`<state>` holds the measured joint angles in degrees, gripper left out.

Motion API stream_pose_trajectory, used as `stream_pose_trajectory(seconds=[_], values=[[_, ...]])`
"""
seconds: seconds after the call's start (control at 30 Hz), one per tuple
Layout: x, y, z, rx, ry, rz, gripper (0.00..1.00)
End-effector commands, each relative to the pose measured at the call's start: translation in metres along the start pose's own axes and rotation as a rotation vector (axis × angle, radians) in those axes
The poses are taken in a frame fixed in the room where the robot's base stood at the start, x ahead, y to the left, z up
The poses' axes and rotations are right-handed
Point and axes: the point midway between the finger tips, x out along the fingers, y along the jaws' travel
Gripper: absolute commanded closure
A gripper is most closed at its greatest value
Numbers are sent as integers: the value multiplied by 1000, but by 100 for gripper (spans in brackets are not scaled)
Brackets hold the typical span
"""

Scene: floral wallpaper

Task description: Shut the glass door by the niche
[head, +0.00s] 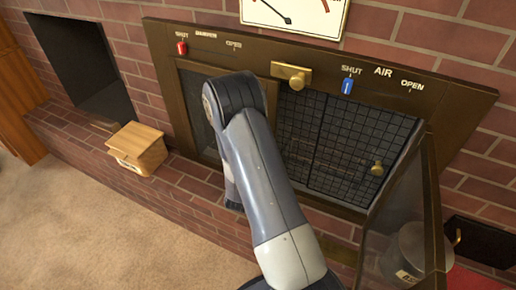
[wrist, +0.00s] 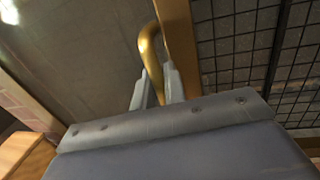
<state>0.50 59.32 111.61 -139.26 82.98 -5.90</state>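The left glass door (head: 195,98), nearer the niche (head: 85,65), has a brown frame and lies close to the plane of the stove front. My arm covers much of it, so I cannot tell whether it is fully flush. In the wrist view, its dark glass (wrist: 80,60) is left of its brass-coloured frame edge (wrist: 180,45), with a curved brass handle (wrist: 150,42) near that edge. My gripper (wrist: 157,75) has its two grey fingers on either side of the handle and appears shut on it. In the head view, the gripper is hidden behind my arm.
The right glass door (head: 405,195) stands swung outward, with a metal bucket (head: 405,250) beside it. Black mesh (head: 340,140) covers the opening. A red knob (head: 182,48), brass knob (head: 291,76) and blue slider (head: 347,86) are above. A small box (head: 137,148) sits on the brick ledge.

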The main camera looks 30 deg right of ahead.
Motion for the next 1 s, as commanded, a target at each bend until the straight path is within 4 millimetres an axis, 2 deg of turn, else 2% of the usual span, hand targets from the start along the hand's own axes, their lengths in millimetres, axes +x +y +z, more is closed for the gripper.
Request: stream_pose_trajectory(seconds=[0.03,0.2,1.0], values=[[3,-2,2,3,-7,-9,85],[2,-2,2,2,-5,-8,72],[-2,-1,0,0,-1,-3,72]])
